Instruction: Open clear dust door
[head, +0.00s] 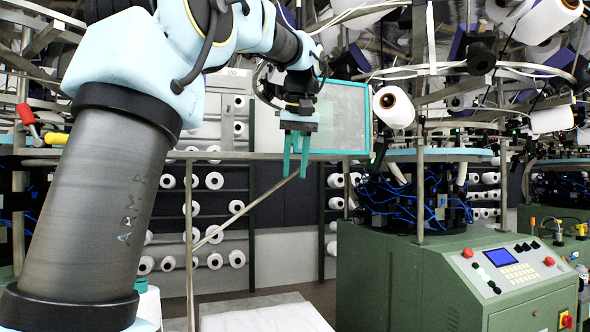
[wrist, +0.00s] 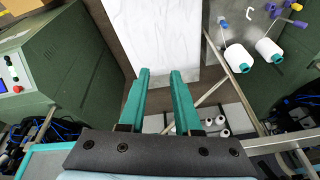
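The clear dust door (head: 345,118) is a see-through panel in a teal frame, standing upright in the middle of the head view. My gripper (head: 295,158) hangs pointing down by the left part of this panel and covers some of it. Its two teal fingers are apart with nothing between them. The wrist view also shows the open, empty fingers (wrist: 160,78). A teal-edged panel shows at the lower left of the wrist view, probably the same door (wrist: 42,148). I cannot tell whether my gripper touches the door. No handle is clearly visible.
A green machine cabinet (head: 450,275) with a control panel stands at the right. A metal rail (head: 240,155) runs behind my gripper. White yarn cones fill racks behind. A white sheet (wrist: 155,35) lies below my gripper.

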